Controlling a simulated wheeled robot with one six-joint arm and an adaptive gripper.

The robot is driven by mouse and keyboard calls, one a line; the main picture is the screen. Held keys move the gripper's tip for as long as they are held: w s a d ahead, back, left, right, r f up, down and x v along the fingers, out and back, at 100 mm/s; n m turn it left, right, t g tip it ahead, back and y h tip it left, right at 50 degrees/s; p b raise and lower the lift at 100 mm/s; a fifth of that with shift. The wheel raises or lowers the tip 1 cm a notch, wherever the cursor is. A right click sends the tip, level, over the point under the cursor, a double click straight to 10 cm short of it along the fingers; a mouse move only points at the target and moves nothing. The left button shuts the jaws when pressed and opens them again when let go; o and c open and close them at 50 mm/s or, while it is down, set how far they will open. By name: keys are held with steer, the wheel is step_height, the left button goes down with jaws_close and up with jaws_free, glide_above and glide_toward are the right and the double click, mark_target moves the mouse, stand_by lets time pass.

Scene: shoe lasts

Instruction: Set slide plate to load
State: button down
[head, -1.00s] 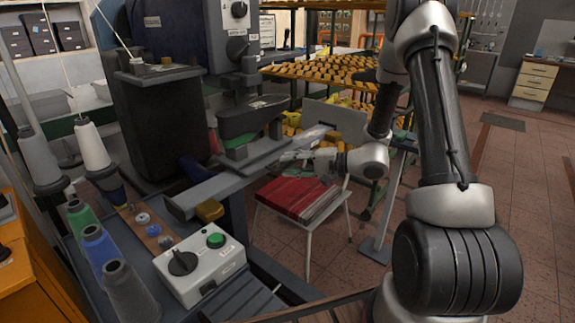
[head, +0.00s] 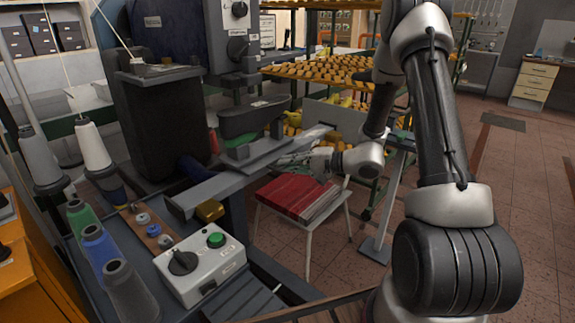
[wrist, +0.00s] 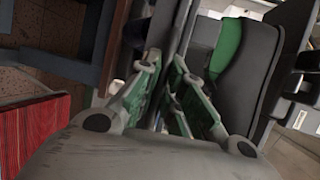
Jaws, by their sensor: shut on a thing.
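The slide plate (head: 252,158) is a flat grey plate below the dark press head (head: 248,118) with its green underside. My gripper (head: 289,160) is at the right-hand part of the plate, low and near its front edge. In the wrist view my gripper (wrist: 166,72) has its two green-padded fingers close together on a thin grey edge that runs away between them. The gripper is shut on this edge, which looks like part of the slide plate. The exact contact is hidden by the fingers. The green and dark pad (wrist: 245,70) stands just right of the fingers.
A control box (head: 202,262) with a green button and black knob is at the front left, beside thread cones (head: 97,250). Racks of yellow lasts (head: 320,72) stand behind. Open floor lies at right.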

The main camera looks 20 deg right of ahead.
steer(key=w+d, duration=0.4)
steer(key=d, duration=0.2)
steer(key=w+d, duration=0.4)
steer(key=d, duration=0.2)
steer(key=w+d, duration=0.4)
steer(key=d, duration=0.2)
steer(key=shift+w+d, duration=0.15)
steer(key=shift+d, duration=0.15)
steer(key=c, duration=1.6)
jaws_free()
steer(key=shift+w+d, duration=0.1)
steer(key=shift+d, duration=0.1)
steer(key=shift+o, duration=0.4)
steer(key=shift+a, duration=0.1)
steer(key=v, duration=1.2)
